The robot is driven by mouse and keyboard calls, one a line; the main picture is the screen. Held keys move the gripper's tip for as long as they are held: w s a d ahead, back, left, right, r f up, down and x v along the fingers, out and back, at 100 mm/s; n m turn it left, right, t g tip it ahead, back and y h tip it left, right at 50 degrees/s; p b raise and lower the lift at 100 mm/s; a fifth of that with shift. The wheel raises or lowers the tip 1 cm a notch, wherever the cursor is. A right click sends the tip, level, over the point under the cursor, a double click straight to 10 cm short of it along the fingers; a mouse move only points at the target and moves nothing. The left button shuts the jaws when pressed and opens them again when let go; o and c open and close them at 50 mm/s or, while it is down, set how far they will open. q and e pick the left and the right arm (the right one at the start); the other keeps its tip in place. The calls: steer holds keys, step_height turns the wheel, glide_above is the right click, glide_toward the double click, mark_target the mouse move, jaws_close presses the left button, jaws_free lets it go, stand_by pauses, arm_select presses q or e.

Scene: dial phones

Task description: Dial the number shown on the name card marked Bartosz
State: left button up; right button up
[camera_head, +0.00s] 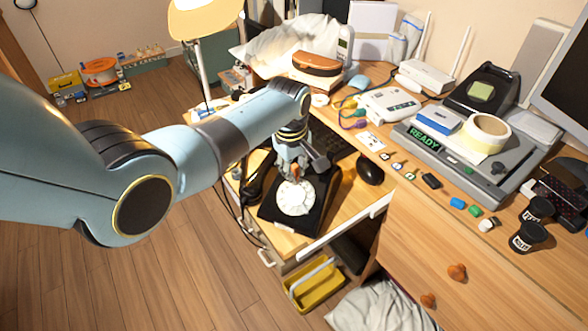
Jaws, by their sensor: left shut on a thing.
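A black dial phone (270,212) with a white round dial (296,199) sits on the lower desk. My left gripper (294,174) reaches down over the upper part of the dial. It is shut on a small orange-brown thing, mostly hidden between the fingers; I cannot tell whether it touches the dial. A black handset (254,184) appears to lie at the left of the phone. A small white card (370,141) lies at the desk's back right; its writing is too small to read, so I cannot tell whether it says Bartosz. My right gripper is out of view.
A black mouse (370,169) lies right of the phone, and a dark keyboard (330,146) lies behind it. A grey machine reading READY (424,139), a tape roll (489,133) and several small blocks crowd the right worktop. A yellow basket (314,286) stands below the desk.

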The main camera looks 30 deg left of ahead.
arm_select(q)
steer(key=shift+w+d, duration=0.2)
steer(key=shift+d, duration=0.3)
steer(key=shift+d+p, duration=0.3)
steer(key=shift+d, duration=0.45)
steer(key=shift+s+d+f+p, duration=0.1)
steer(key=shift+s+d+p, duration=0.15)
steer(key=shift+d, duration=0.25)
